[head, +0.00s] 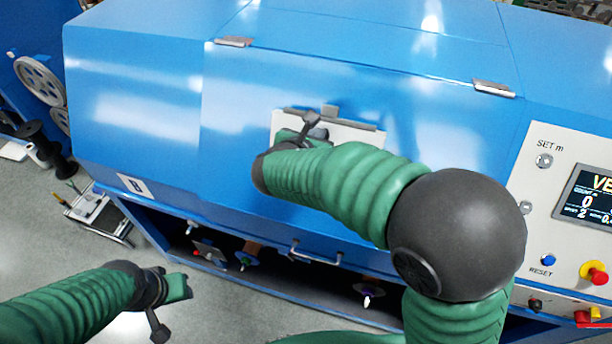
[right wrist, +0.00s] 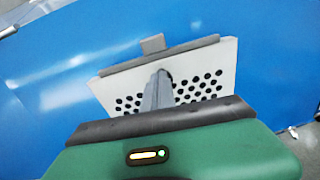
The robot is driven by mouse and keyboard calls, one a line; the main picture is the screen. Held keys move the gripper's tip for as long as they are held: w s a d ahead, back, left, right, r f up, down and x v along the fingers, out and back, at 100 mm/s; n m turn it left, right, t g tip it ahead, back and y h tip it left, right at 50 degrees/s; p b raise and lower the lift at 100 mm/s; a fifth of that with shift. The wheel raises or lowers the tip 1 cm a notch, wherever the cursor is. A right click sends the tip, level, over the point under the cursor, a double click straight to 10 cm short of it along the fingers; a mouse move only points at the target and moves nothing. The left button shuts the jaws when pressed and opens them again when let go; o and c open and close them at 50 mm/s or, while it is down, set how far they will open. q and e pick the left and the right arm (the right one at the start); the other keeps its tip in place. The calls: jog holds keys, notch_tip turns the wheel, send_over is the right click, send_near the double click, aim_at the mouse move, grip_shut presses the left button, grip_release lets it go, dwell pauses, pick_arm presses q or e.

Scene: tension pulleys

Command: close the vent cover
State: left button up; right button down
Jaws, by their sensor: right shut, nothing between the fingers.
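The vent is a pale panel with round dark holes (right wrist: 195,88) on the blue machine front, seen in the right wrist view. A grey strip with a small tab (right wrist: 155,46) runs along its top edge; I take it for the vent cover, raised. In the head view the strip (head: 345,121) shows above the pale panel (head: 368,136), which my right arm partly hides. My right gripper (head: 300,137) is shut and empty in front of the panel. In the right wrist view its fingers (right wrist: 161,85) overlap the panel; contact cannot be told. My left gripper (head: 176,288) is low at left, away from the machine.
The blue machine front (head: 240,110) has hinges along its top and a metal handle (head: 315,253) below. A control panel (head: 555,200) with a screen, blue button and red knob stands at right. Open floor (head: 215,315) lies at lower left, near a small rack (head: 98,213).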

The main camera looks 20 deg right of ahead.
jog(key=shift+w+d+r, duration=0.1)
jog(key=shift+w+d, duration=0.3)
jog(key=shift+w, duration=0.2)
jog(key=shift+w+d+r, duration=0.1)
jog(key=shift+w+d, duration=0.25)
jog(key=shift+w, duration=0.2)
jog(key=shift+r, duration=0.1)
jog(key=shift+r, duration=0.1)
